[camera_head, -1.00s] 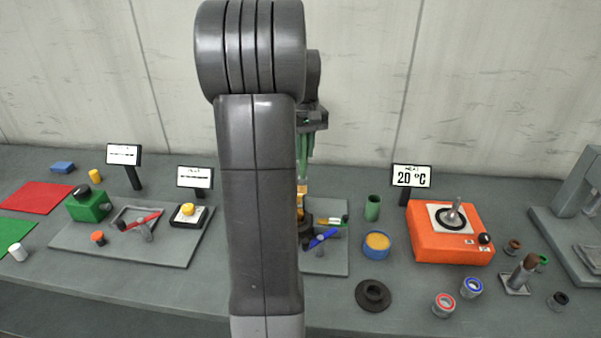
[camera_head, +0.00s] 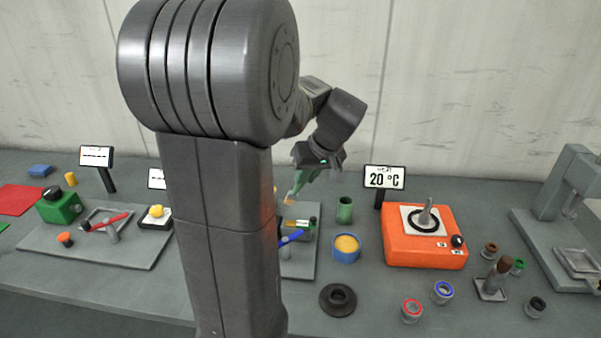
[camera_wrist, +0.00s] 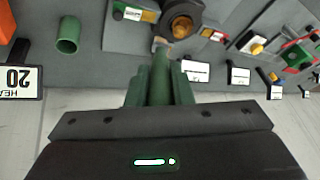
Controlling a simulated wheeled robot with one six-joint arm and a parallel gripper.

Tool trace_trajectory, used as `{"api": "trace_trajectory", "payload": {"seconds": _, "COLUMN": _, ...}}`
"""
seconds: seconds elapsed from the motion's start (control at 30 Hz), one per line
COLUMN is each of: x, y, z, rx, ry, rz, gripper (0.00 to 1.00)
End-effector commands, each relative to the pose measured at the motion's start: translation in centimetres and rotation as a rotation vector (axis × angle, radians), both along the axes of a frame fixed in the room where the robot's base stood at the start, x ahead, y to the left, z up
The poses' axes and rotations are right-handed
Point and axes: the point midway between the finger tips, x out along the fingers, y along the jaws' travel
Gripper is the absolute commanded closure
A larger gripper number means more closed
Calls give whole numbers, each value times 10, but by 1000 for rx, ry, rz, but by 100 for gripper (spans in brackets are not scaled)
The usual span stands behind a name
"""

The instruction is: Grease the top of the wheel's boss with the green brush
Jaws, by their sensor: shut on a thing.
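My gripper (camera_head: 312,172) is shut on the green brush (camera_head: 303,180) above the right-hand grey board. The brush hangs tilted, its pale tip (camera_head: 289,199) down and to the left. In the wrist view the green brush (camera_wrist: 160,75) sits between my fingers, its tip beside a dark round part with an amber-brown top (camera_wrist: 181,26). I cannot tell whether they touch. My arm hides most of that part in the head view. A black round flanged piece (camera_head: 338,310) lies flat on the bench; I cannot tell which piece is the wheel.
A green cup (camera_head: 344,211) and a blue tub with yellow contents (camera_head: 346,254) stand right of the board. An orange heater (camera_head: 428,249) and a 20 °C sign (camera_head: 385,178) are farther right. Several small rings stand at the right. Bench around the black piece is clear.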

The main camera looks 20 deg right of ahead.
Motion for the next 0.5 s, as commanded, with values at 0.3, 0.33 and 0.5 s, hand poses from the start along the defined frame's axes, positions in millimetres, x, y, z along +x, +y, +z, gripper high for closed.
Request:
{"api": "trace_trajectory", "payload": {"seconds": 0.3, "x": 6, "y": 13, "z": -24, "rx": 0, "ry": 1, "rz": 3, "gripper": 100}}
{"api": "trace_trajectory", "payload": {"seconds": 0.33, "x": 7, "y": 14, "z": -27, "rx": 0, "ry": 2, "rz": 3, "gripper": 100}}
{"api": "trace_trajectory", "payload": {"seconds": 0.5, "x": 11, "y": 23, "z": -42, "rx": 0, "ry": 3, "rz": 3, "gripper": 100}}
